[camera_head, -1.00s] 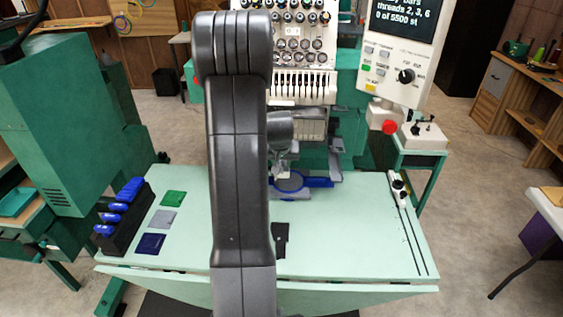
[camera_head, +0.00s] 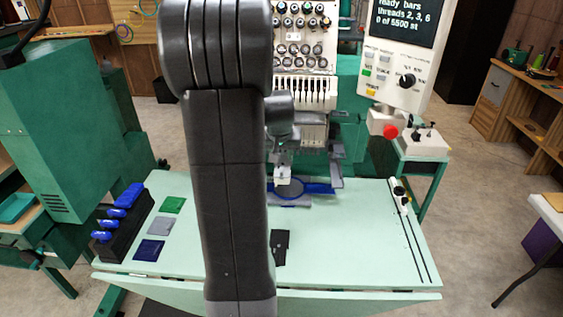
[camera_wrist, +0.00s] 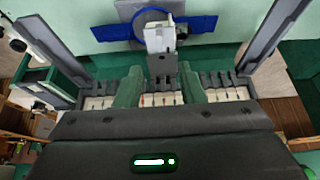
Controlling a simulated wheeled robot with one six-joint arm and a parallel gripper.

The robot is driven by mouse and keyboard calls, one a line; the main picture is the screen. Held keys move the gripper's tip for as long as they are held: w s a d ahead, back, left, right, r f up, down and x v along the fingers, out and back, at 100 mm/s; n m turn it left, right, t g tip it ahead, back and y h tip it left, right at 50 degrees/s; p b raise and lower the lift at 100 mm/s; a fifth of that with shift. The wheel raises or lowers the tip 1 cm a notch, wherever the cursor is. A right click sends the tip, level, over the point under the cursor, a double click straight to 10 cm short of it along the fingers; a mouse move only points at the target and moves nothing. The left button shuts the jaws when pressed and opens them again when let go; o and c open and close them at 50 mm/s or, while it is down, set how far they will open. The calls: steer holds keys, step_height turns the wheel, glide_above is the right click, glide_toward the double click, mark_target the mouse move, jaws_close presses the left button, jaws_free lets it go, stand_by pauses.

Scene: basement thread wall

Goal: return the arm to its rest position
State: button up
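My arm (camera_head: 228,180) stands upright in front of the embroidery machine in the head view, with its thick elbow near the top edge. Its far part (camera_head: 280,116) shows just right of the elbow.
The mint table (camera_head: 340,245) holds a black rack with blue items (camera_head: 118,215), green, grey and navy patches (camera_head: 158,226) and a black piece (camera_head: 280,247). A rail (camera_head: 402,205) lies at right. The control panel (camera_head: 398,62) overhangs the right side. The table's right middle is clear.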

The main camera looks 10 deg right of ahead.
mark_target(282, 170)
steer(key=shift+v, duration=2.05)
steer(key=p+x, duration=0.1)
steer(key=x, duration=1.3)
steer(key=shift+s, duration=0.35)
steer(key=shift+w+r, duration=0.1)
steer(key=shift+w, duration=0.05)
